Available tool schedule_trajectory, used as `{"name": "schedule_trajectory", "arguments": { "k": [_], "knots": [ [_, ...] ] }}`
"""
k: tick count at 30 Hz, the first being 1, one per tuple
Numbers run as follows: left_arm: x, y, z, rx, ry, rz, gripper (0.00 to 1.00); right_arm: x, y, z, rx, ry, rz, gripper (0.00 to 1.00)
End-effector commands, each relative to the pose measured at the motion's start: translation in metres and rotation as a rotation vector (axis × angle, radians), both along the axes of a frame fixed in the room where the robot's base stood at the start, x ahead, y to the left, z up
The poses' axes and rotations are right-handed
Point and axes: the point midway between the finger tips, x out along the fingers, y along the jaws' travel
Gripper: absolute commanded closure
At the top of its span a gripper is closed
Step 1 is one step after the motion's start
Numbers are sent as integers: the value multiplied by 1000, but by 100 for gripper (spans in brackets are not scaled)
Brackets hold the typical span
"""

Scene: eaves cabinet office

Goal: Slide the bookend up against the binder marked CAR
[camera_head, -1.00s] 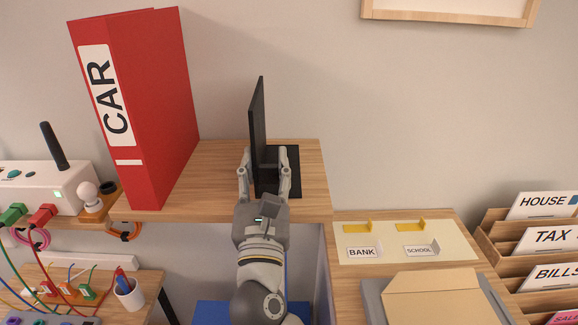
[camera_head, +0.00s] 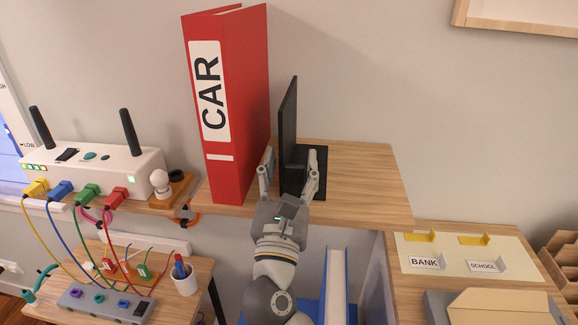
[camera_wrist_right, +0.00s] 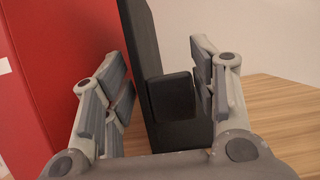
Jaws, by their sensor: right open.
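The red binder marked CAR (camera_head: 240,110) stands upright on the wooden shelf. The black bookend (camera_head: 289,125) stands to its right, its upright plate facing the binder across a narrow gap, its base reaching right. My right gripper (camera_head: 290,168) is open, with one finger in the gap between binder and plate and the other right of the plate, over the base. The wrist view shows the bookend (camera_wrist_right: 140,50) between the fingers and the binder (camera_wrist_right: 65,60) close beside the left finger. I cannot tell whether either finger touches the bookend. My left gripper is out of view.
The wooden shelf (camera_head: 370,180) is clear right of the bookend. A white router (camera_head: 95,165) with cables and a small white bulb-shaped item (camera_head: 160,182) are left of the binder. A tray marked BANK and SCHOOL (camera_head: 460,265) lies lower right.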

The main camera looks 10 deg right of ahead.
Motion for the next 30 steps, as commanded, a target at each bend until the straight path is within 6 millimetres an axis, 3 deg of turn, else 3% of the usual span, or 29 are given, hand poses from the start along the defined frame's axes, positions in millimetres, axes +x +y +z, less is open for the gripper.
{"name": "schedule_trajectory", "arguments": {
  "k": [6,11,24,30],
  "knots": [
    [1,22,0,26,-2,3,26,0,1,0,0,-1,2,46],
    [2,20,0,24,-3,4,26,-7,3,-3,-1,0,4,46],
    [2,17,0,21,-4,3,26,-80,25,-36,-1,3,4,46],
    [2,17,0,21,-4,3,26,-101,31,-45,-1,1,1,46]
  ]
}}
